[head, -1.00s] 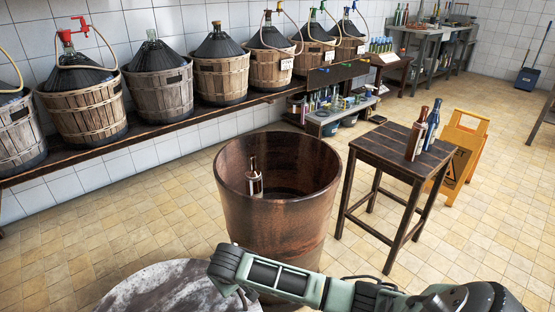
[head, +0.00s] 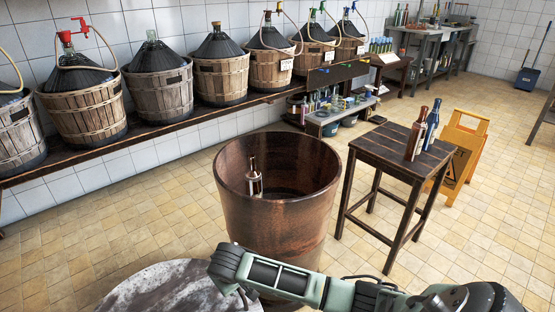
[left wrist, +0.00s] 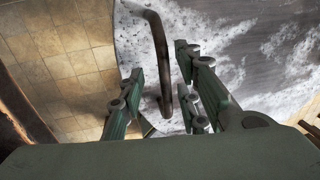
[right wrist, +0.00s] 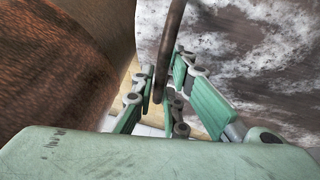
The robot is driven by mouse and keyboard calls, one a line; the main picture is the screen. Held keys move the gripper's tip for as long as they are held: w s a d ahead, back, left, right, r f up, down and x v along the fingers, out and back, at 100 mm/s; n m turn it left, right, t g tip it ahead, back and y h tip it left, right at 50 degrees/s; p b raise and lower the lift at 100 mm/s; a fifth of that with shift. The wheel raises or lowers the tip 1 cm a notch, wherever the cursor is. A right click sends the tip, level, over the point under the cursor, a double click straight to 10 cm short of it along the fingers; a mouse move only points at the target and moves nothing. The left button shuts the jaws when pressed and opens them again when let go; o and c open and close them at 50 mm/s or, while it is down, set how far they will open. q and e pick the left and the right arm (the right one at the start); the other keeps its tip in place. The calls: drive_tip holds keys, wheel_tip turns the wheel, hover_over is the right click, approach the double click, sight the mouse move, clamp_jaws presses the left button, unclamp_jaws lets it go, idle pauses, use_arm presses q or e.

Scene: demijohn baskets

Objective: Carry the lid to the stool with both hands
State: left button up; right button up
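The lid (head: 170,290) is a round dark disc with white mottling, cut off by the bottom edge of the head view. A bar handle (left wrist: 157,50) on it rises between the fingers of my left gripper (left wrist: 162,85) in the left wrist view. These fingers are apart, with gaps beside the bar. In the right wrist view, a second bar handle (right wrist: 168,45) runs between the parted fingers of my right gripper (right wrist: 160,85), close to them. The stool (head: 400,147) is dark wood and stands right of the tub. Both grippers are hidden in the head view.
A tall brown tub (head: 275,215) with a bottle (head: 254,180) inside stands between lid and stool. Two bottles (head: 416,135) (head: 432,127) stand at the stool's right side. A yellow floor sign (head: 463,150) is behind it. Basketed demijohns line the wall shelf.

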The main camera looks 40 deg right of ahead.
use_arm(q)
drive_tip(key=shift+r, duration=0.1)
use_arm(e)
drive_tip(key=o, duration=0.4)
drive_tip(key=shift+s+a, duration=0.1)
use_arm(q)
drive_tip(key=shift+r, duration=0.1)
